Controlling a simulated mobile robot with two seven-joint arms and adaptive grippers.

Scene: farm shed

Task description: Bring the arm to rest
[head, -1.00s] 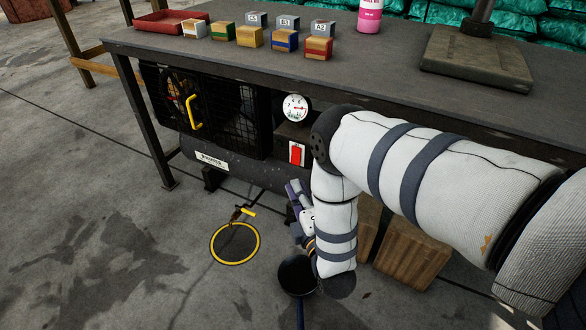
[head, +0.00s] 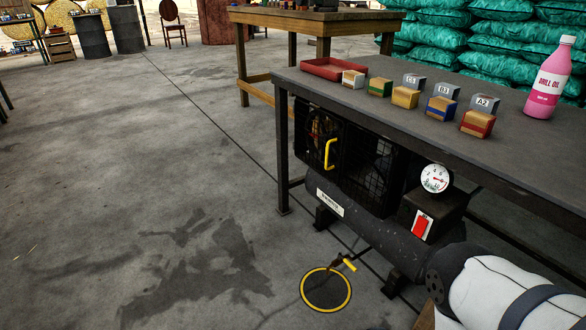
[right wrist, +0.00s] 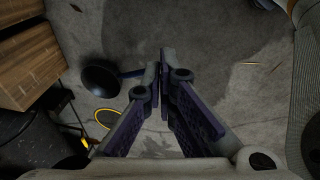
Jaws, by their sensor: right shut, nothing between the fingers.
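My right arm (head: 510,292) shows at the bottom right of the head view, wrapped in white padding with grey bands. Its gripper is outside that view. In the right wrist view my right gripper (right wrist: 164,60) points down toward the concrete floor, its fingers shut with nothing between them. A dark round object (right wrist: 100,78) with a blue handle lies below and left of the fingers. My left gripper is not in view.
A grey workbench (head: 400,130) holds a red tray (head: 334,68), several labelled blocks and a pink drill oil bottle (head: 551,82). A compressor (head: 365,225) stands under it. A yellow floor ring (head: 326,290) lies in front. Wooden boxes (right wrist: 38,62) stand beside the gripper. Floor at left is clear.

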